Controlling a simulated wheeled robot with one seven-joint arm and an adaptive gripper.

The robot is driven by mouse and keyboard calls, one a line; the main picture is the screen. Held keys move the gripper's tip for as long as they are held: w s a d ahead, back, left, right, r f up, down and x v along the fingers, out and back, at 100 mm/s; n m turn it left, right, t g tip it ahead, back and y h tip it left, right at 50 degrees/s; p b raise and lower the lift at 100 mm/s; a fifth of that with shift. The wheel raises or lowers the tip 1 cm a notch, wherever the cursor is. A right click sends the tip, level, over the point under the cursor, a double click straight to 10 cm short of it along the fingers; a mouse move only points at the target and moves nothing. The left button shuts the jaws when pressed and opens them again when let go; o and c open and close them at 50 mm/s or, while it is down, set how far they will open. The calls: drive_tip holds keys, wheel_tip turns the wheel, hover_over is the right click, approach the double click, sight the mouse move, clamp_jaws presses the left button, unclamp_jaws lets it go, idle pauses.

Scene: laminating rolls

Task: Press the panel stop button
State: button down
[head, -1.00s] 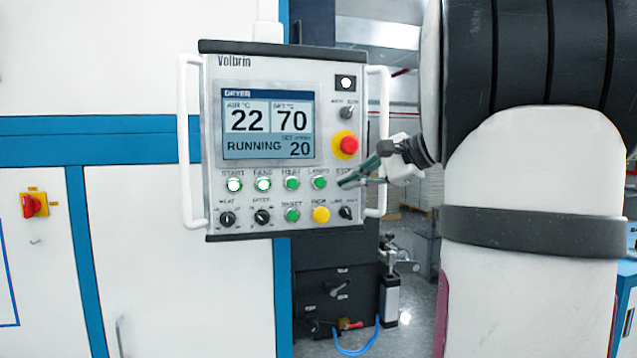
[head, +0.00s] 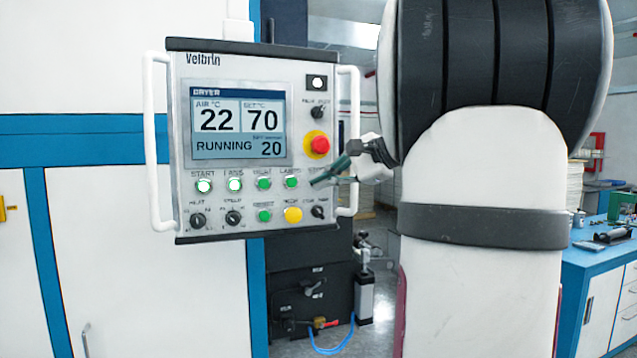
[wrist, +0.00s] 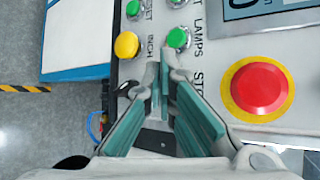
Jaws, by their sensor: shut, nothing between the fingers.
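The white control panel (head: 215,230) hangs at the left of centre in the head view. Its screen (head: 237,122) reads DRYER, 22, 70, RUNNING, 20. My gripper (head: 314,182) is shut and empty, its teal fingertips over the right end of the upper button row, under the STOP label. The stop button itself is hidden behind the fingers in both views. In the wrist view my fingertips (wrist: 166,60) are close to the panel face, beside the STOP lettering; whether they touch cannot be told.
A red emergency mushroom button (head: 319,145) on a yellow ring sits just above. Green lamps button (head: 291,182) and yellow inch button (head: 292,215) are close by. White handles (head: 347,140) flank the panel. A blue workbench (head: 600,265) stands at right.

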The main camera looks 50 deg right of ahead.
drive_tip(key=shift+w+d, duration=0.1)
drive_tip(key=shift+w, duration=0.05)
idle(0.4)
drive_tip(key=shift+w+d, duration=0.15)
drive_tip(key=shift+w, duration=0.05)
drive_tip(key=shift+w+d+p, duration=0.2)
drive_tip(key=shift+w+p, duration=0.15)
drive_tip(key=shift+p, duration=0.05)
idle(0.8)
drive_tip(key=shift+s, duration=0.1)
drive_tip(key=shift+s+a, duration=0.45)
drive_tip(key=shift+s, duration=0.15)
drive_tip(key=shift+s, duration=0.1)
drive_tip(key=s+a, duration=0.1)
drive_tip(key=s+p, duration=0.1)
drive_tip(key=s+a, duration=0.1)
drive_tip(key=s, duration=0.1)
drive_tip(key=shift+a, duration=0.3)
drive_tip(key=shift+a, duration=0.1)
idle(0.9)
